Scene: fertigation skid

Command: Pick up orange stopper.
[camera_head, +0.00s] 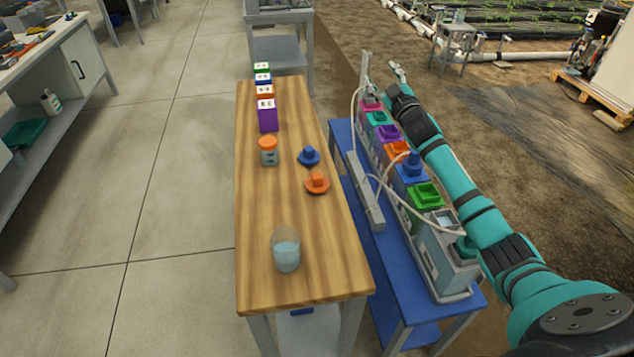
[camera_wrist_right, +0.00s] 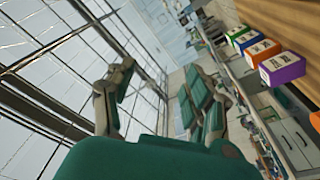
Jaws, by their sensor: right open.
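A loose orange stopper (camera_head: 317,184), a round flange with a block-like grip on top, lies on the wooden table (camera_head: 262,215) near its right edge. My right gripper (camera_head: 381,61) is open and empty, beyond the far end of the tank row and well away from the stopper. Its spread fingers also show in the right wrist view (camera_wrist_right: 158,90). The stopper cannot be made out in that view. My left gripper is not in view.
A blue stopper (camera_head: 309,156), an orange-lidded jar (camera_head: 268,152) and a beaker (camera_head: 286,250) stand near the stopper. Several coloured boxes (camera_head: 267,116) line the table's far end. A row of capped tanks (camera_head: 440,250) with white tubing stands on the blue bench (camera_head: 385,262).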

